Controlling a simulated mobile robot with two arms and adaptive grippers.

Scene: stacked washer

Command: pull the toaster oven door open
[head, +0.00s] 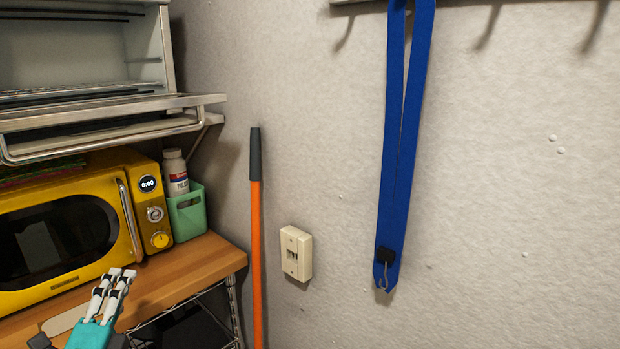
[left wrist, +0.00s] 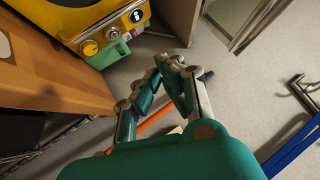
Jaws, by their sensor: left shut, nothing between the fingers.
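The toaster oven (head: 85,45) is at the upper left of the head view, on a shelf above a yellow microwave. Its cavity is exposed. Its door (head: 105,118) is swung down and sticks out roughly level in front, with the metal bar handle (head: 105,146) along its front edge. My left gripper (head: 120,275) is low in the head view, in front of the microwave and well below the door, touching neither. Its fingers are together and empty. It also shows in the left wrist view (left wrist: 170,62). My right gripper is not in view.
The yellow microwave (head: 62,232) stands on a wooden counter (head: 205,262) beside a green holder (head: 187,215) with a white bottle (head: 175,172). An orange pole (head: 256,240) leans by the wall, near an outlet (head: 296,254). A blue strap (head: 400,130) hangs at right.

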